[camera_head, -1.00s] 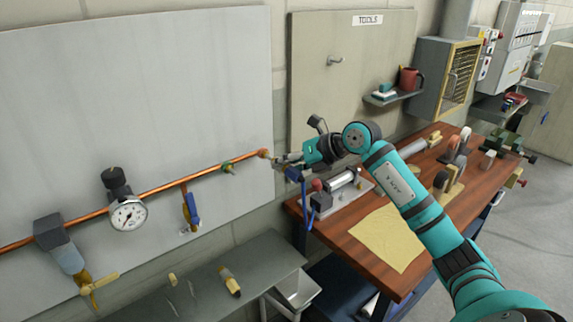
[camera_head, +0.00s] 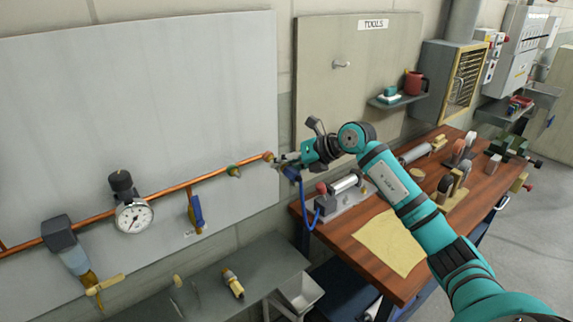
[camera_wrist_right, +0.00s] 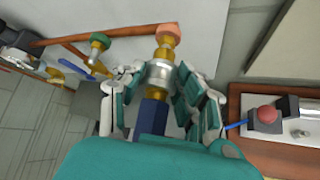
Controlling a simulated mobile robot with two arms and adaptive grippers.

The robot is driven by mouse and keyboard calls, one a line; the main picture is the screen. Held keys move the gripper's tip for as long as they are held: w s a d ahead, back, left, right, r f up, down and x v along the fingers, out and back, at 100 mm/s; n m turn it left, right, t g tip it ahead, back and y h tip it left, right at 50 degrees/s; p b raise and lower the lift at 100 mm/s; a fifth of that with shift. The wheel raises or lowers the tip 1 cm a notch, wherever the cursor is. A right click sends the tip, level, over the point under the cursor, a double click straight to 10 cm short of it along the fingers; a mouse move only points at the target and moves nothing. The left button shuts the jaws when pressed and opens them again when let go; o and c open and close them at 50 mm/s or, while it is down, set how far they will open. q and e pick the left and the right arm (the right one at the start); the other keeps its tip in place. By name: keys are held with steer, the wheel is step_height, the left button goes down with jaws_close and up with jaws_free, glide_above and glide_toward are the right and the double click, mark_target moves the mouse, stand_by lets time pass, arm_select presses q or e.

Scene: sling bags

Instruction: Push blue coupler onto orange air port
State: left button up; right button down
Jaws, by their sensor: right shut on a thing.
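The orange air port (camera_head: 268,156) is at the right end of the copper pipe on the grey wall panel; it also shows at the top of the right wrist view (camera_wrist_right: 168,32). My right gripper (camera_head: 281,161) is shut around the blue coupler (camera_head: 291,173), just right of the port. In the right wrist view the coupler's blue body (camera_wrist_right: 152,116) and silver collar (camera_wrist_right: 159,75) lie between the fingers, in line with the port. Brass shows between collar and orange part; I cannot tell how deeply they are joined. My left gripper is not in view.
A green port (camera_head: 233,171) sits left of the orange one on the pipe. A gauge (camera_head: 133,215) and a blue-handled valve (camera_head: 196,210) are further left. A blue hose (camera_head: 305,205) hangs below the gripper beside the wooden bench (camera_head: 350,250). A grey shelf (camera_head: 255,262) runs below.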

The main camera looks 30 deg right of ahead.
steer(key=shift+w, duration=0.25)
steer(key=c, duration=0.8)
jaws_free()
steer(key=shift+s+d+r, duration=0.1)
steer(key=shift+s, duration=0.1)
steer(key=v, duration=1.1)
steer(key=shift+s+r, duration=0.2)
steer(key=shift+s, duration=0.05)
